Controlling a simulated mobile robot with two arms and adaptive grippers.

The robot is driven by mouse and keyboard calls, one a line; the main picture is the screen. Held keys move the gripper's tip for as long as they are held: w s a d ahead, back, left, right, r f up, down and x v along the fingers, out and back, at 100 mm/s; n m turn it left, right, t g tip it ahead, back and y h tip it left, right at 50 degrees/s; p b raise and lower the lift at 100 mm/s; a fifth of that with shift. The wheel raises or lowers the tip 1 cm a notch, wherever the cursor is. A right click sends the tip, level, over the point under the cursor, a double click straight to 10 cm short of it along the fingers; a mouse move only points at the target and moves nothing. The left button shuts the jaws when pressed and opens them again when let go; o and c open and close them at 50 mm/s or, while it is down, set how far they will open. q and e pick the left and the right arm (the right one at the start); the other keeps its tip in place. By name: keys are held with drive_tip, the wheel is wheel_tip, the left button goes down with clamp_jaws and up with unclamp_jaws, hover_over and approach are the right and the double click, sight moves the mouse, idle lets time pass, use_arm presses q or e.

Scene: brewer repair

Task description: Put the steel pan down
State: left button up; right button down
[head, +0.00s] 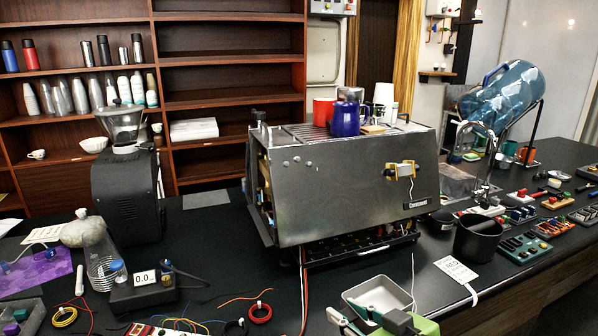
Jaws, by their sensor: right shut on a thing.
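The steel pan (385,292) is a shallow, rectangular, open metal tray at the bottom of the head view, in front of the espresso machine. It looks empty and roughly level. My right gripper (342,307) is at the pan's near left edge, shut on it, with its pale fingers and green parts showing at the bottom edge of the view. The gripper covers the pan's near side. I cannot tell whether the pan's underside touches the bench. My left gripper is not in view.
The steel espresso machine (340,190) stands behind the pan on the black bench. A black bin (477,241) and white card (456,270) are to the right. A red wire coil (260,313) and loose wires lie left. A scale (143,291) and grinder (128,195) stand farther left.

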drive_tip(key=s+d+f+n+g+y, duration=0.2)
drive_tip(key=s+d+f+n+y, duration=0.1)
drive_tip(key=s+d+f, duration=0.25)
drive_tip(key=s+d+r+n+g+y, duration=0.1)
drive_tip(key=s+d+r+n, duration=0.1)
drive_tip(key=s, duration=0.3)
drive_tip(key=shift+d+r+g+y, duration=0.4)
drive_tip(key=shift+d+r, duration=0.35)
drive_tip(key=shift+d, duration=0.1)
drive_tip(key=shift+s, duration=0.1)
